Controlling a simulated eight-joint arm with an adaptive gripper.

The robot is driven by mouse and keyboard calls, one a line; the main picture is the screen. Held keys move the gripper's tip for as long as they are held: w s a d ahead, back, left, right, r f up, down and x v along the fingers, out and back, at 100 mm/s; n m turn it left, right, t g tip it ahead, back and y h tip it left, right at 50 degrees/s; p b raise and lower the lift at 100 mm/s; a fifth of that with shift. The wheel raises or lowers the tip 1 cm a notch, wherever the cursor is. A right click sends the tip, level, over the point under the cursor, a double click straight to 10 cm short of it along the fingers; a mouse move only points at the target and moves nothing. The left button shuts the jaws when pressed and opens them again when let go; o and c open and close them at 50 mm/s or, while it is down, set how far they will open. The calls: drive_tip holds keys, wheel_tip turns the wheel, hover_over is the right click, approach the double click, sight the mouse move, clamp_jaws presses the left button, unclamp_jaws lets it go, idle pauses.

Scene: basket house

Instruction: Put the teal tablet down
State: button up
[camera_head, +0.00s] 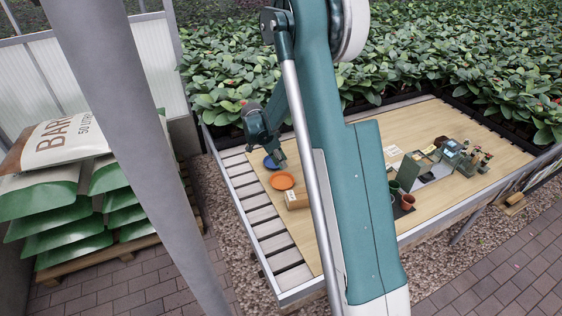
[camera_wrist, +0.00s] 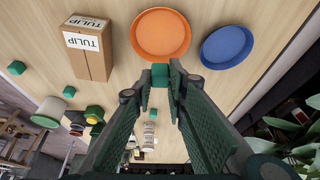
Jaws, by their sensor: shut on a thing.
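My gripper (camera_wrist: 160,84) is shut on the teal tablet (camera_wrist: 160,75), a small teal block between its fingertips in the wrist view. An orange round dish (camera_wrist: 160,34) and a blue round dish (camera_wrist: 227,46) lie just beyond the fingertips. In the head view my gripper (camera_head: 280,158) is over the left end of the table, close to the blue dish (camera_head: 270,162) and the orange dish (camera_head: 282,180). The tablet cannot be made out there. Its height over the table is hard to tell.
A cardboard box labelled TULIP (camera_wrist: 92,62) stands beside the orange dish. Several small green blocks (camera_wrist: 16,67) lie to the left in the wrist view. Pots (camera_head: 407,202) and other items stand farther right on the wooden table (camera_head: 350,140). Bare wood lies between.

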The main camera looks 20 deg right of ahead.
drive_tip(key=b, duration=0.3)
approach(285, 182)
drive_tip(key=shift+x, duration=2.35)
drive_tip(key=shift+w, duration=0.15)
drive_tip(key=o, duration=0.7)
drive_tip(key=shift+o, duration=0.2)
drive_tip(key=shift+r, duration=0.1)
drive_tip(key=shift+r+p, duration=1.2)
drive_tip(key=shift+r, duration=2.25)
